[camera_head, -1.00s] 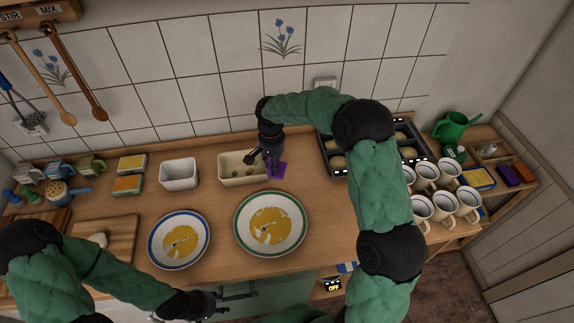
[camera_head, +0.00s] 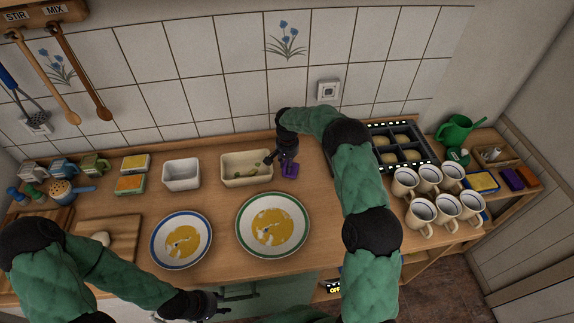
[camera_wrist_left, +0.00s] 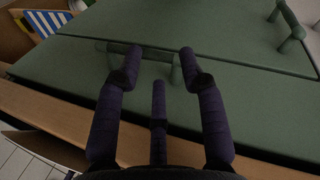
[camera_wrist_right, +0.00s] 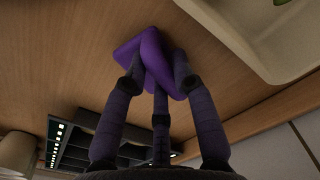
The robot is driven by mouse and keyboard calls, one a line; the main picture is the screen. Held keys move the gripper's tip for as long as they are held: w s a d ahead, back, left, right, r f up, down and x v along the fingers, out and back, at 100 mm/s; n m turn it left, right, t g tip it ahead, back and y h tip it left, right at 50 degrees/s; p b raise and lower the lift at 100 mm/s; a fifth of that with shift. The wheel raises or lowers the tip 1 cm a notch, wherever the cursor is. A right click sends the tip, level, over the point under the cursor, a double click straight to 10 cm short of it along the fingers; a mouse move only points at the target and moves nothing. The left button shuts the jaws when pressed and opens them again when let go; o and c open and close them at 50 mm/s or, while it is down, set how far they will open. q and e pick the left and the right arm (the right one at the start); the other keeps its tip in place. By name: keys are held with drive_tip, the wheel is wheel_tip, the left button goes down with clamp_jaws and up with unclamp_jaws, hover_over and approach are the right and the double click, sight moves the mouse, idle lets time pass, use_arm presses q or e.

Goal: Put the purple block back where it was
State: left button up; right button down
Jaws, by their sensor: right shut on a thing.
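The purple block (camera_head: 289,170) is beside the right end of the cream tray (camera_head: 247,181), over the wooden counter. My right gripper (camera_head: 283,160) is shut on it. In the right wrist view the purple block (camera_wrist_right: 152,58) sits between the fingertips (camera_wrist_right: 158,72), tilted, with the counter surface behind it. I cannot tell whether it touches the counter. My left gripper (camera_head: 212,304) is low in front of the counter edge, and in the left wrist view (camera_wrist_left: 160,58) its fingers are apart and empty before a green cabinet front.
Two plates of yellow food (camera_head: 273,226) (camera_head: 181,241) stand in front of the tray. A white container (camera_head: 181,174) is left of it. A black tray with round items (camera_head: 424,163) and several mugs (camera_head: 447,204) are at right.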

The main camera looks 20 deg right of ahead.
drive_tip(key=shift+w+f, duration=0.1)
drive_tip(key=shift+f, duration=0.15)
drive_tip(key=shift+f, duration=0.1)
drive_tip(key=c, duration=1)
unclamp_jaws()
drive_tip(key=shift+r, duration=0.4)
wheel_tip(320, 180, up, 12)
drive_tip(key=shift+f, duration=0.2)
